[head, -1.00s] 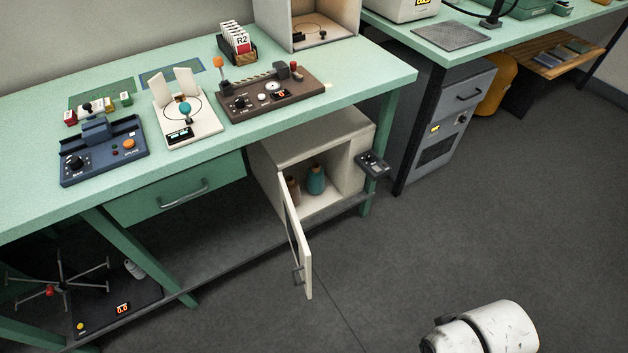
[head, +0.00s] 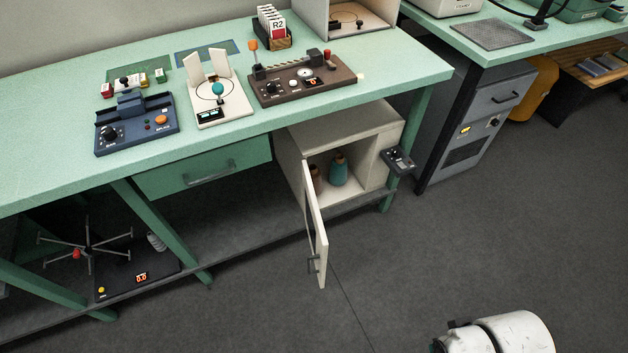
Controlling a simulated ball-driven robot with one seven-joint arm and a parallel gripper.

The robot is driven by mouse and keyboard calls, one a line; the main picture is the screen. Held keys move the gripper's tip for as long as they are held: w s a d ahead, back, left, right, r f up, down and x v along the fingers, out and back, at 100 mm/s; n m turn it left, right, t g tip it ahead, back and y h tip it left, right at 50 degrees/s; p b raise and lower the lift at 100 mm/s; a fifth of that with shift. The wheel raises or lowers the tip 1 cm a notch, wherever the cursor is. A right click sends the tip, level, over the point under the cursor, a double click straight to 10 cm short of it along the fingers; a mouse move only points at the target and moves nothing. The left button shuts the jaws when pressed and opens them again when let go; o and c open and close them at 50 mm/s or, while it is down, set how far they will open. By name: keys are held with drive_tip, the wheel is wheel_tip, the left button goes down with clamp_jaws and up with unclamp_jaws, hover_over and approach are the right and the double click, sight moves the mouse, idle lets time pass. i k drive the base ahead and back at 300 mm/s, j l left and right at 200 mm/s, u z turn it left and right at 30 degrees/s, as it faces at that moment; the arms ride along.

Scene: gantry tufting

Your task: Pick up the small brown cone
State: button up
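The small brown cone (head: 316,178) stands inside the open white cabinet (head: 345,137) under the green workbench. It is mostly hidden behind the cabinet's open door (head: 316,232); only a part of it shows, to the left of a larger teal cone (head: 338,170). My gripper is not in view. Only a white rounded part of my own arm shows at the bottom right.
The cabinet door hangs open toward the floor in front. A small dark control box (head: 397,160) sits at the cabinet's right side. The green bench (head: 60,180) carries several devices above. The grey floor (head: 480,240) to the right is clear.

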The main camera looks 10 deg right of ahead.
sight(315, 173)
drive_tip(key=i+l, duration=0.3)
drive_tip(key=i, duration=0.15)
drive_tip(key=i+l, duration=0.25)
drive_tip(key=i, duration=0.2)
drive_tip(key=i+l, duration=0.3)
drive_tip(key=i, duration=0.15)
